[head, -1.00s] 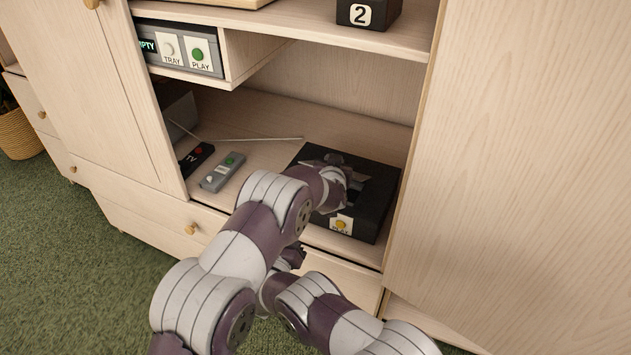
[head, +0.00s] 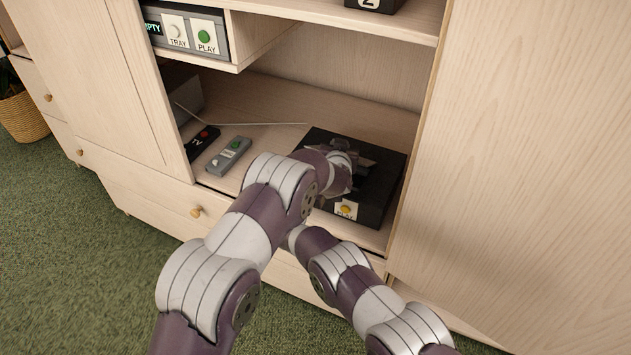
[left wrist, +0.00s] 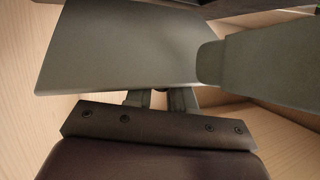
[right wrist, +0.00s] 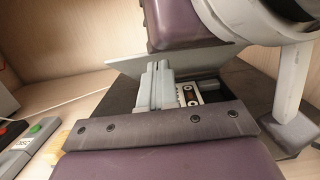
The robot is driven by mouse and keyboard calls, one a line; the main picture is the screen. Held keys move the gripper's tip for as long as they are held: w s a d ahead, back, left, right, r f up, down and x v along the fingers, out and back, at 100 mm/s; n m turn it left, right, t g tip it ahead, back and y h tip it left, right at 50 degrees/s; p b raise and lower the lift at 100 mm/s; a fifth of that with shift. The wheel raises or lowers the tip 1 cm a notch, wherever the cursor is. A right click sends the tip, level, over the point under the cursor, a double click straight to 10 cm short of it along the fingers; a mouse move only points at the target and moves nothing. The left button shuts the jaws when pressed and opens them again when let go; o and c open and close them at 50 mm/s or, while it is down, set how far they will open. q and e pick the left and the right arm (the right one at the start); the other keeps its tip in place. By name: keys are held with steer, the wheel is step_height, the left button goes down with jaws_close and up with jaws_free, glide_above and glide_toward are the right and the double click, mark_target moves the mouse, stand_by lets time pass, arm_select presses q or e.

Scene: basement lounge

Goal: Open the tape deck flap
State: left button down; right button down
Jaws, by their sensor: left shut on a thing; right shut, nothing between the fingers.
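The black tape deck (head: 375,207) sits on the lower cabinet shelf, with a yellow button (head: 347,209) on its front. My left gripper (head: 343,168) is over the deck. In the left wrist view, its fingers (left wrist: 161,98) are shut on the flap, a broad grey plate (left wrist: 120,50) that hides the fingertips. In the right wrist view the flap (right wrist: 108,72) stands tilted up, and a cassette (right wrist: 189,96) shows in the opening below. My right gripper (right wrist: 152,85) is shut and empty close to the flap; whether they touch is unclear. In the head view my left arm hides it.
The cabinet's right panel (head: 510,150) stands close beside the deck. A player with TRAY and PLAY buttons (head: 188,36) sits above left.

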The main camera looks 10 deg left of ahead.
steer(key=shift+w+r, duration=0.1)
steer(key=shift+r, duration=0.1)
